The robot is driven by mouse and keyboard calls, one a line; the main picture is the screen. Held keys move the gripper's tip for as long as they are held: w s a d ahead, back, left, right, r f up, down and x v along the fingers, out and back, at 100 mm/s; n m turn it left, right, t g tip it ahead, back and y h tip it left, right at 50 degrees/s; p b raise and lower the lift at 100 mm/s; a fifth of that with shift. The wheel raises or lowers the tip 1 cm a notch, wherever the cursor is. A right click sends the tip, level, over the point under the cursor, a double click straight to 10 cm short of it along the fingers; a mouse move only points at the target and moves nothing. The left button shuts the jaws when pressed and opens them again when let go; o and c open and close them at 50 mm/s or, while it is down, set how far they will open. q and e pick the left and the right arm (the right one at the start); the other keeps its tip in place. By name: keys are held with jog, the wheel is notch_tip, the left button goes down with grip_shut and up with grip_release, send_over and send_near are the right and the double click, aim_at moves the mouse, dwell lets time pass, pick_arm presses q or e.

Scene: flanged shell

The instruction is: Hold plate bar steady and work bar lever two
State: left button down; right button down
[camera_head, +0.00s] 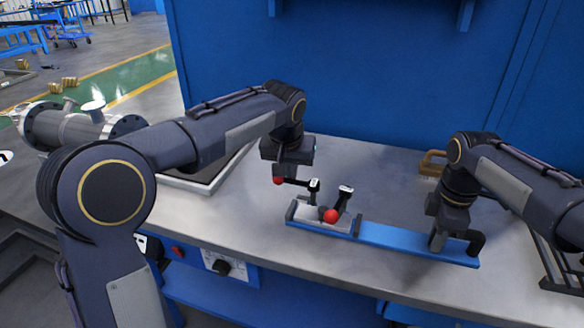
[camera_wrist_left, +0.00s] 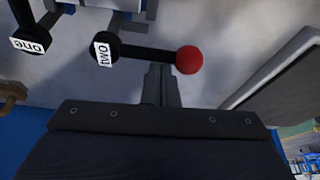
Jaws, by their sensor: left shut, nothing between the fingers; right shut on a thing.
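The blue plate bar (camera_head: 400,238) lies on the grey bench, with a two-lever block at its left end. Lever two (camera_head: 297,182) has a black arm with a red ball pointing left; its "two" label shows in the left wrist view (camera_wrist_left: 103,54). Lever one (camera_head: 341,202) has its red ball toward the front; its "one" label shows in the left wrist view (camera_wrist_left: 30,45). My left gripper (camera_wrist_left: 162,72) is shut and empty, its fingertips close beside lever two's arm and ball; contact is unclear. My right gripper (camera_head: 437,242) is shut on the plate bar near its right end.
A black hooked piece (camera_head: 477,241) stands at the bar's right end. A blue wall (camera_head: 380,70) closes off the back. The bench middle behind the bar is clear.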

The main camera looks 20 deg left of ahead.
pick_arm(q)
jog(key=shift+s+n, duration=0.2)
jog(key=shift+n, duration=0.1)
jog(key=n, duration=0.1)
jog(key=s+n+y, duration=0.1)
jog(key=n, duration=0.1)
jog(key=shift+s+d, duration=0.1)
jog(key=shift+s, duration=0.15)
jog(key=s+n, duration=0.1)
jog(key=n, duration=0.1)
jog(key=s+d+n+g+y, duration=0.1)
jog(key=n, duration=0.1)
jog(key=n+y, duration=0.1)
jog(key=n, duration=0.1)
jog(key=shift+s+d+g, duration=0.2)
jog(key=shift+s+g, duration=0.2)
jog(key=n, duration=0.1)
jog(key=s+d+n, duration=0.1)
jog(key=n, duration=0.1)
jog(key=shift+d+n+g, duration=0.1)
jog(key=shift+n+g, duration=0.2)
jog(key=shift+g, duration=0.1)
jog(key=shift+s+d+n, duration=0.1)
jog(key=shift+d+n, duration=0.15)
jog(key=shift+n, duration=0.15)
jog(key=shift+s+d, duration=0.1)
jog(key=shift+d, duration=0.15)
